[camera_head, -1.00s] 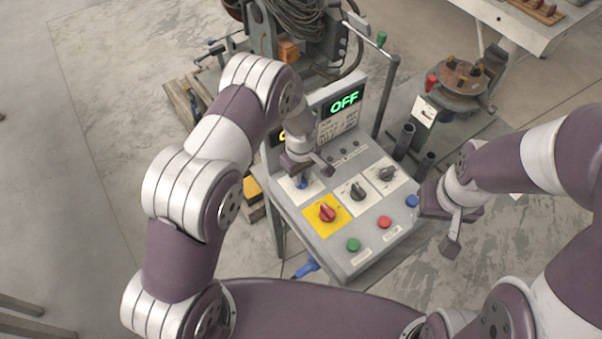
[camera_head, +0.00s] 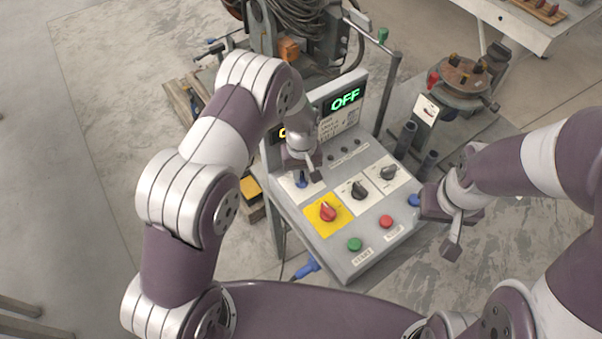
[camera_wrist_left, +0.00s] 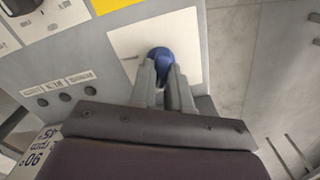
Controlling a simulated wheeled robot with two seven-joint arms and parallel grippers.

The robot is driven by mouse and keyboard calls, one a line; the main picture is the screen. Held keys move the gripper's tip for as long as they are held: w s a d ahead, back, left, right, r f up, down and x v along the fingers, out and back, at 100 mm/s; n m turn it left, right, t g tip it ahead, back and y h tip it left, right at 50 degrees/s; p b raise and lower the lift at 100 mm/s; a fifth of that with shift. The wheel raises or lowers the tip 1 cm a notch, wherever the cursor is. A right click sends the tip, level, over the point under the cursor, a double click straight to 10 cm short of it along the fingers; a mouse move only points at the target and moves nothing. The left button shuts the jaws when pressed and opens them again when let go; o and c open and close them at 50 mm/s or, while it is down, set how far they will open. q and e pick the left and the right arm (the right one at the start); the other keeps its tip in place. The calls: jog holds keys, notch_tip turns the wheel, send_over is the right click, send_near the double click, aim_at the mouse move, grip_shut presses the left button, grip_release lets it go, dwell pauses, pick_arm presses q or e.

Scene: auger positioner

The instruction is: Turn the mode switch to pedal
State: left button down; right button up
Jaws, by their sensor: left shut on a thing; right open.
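The control panel (camera_head: 335,242) stands in front of me with several knobs and buttons. A blue knob on a white plate sits at its upper left; in the left wrist view the blue knob (camera_wrist_left: 161,56) is between the two fingers of my left gripper (camera_wrist_left: 165,80), which is shut on it. In the head view my left gripper (camera_head: 303,176) covers most of that knob. I cannot read which switch is the mode switch or its setting. My right gripper (camera_head: 452,230) is open and empty, off the panel's right edge.
A red knob on a yellow plate (camera_head: 327,212) and two black knobs (camera_head: 358,189) (camera_head: 389,173) are beside the held knob. Green (camera_head: 355,244), red (camera_head: 386,222) and blue (camera_head: 414,200) buttons line the near edge. A display reads OFF (camera_head: 345,99).

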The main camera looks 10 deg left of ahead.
pick_arm(q)
jog(key=m+b, duration=0.1)
jog(key=m, duration=0.5)
jog(key=shift+d, duration=0.1)
jog(key=m+b, duration=0.1)
jog(key=m, duration=0.5)
jog(key=shift+r+m, duration=0.1)
jog(key=shift+m, duration=0.2)
dwell(0.4)
jog(key=c, duration=1.1)
grip_release()
jog(key=shift+s, duration=0.2)
jog(key=shift+r+b, duration=0.15)
jog(key=shift+b, duration=0.15)
notch_tip(320, 180, up, 13)
jog(key=shift+f+b, duration=0.2)
jog(key=shift+b, duration=0.95)
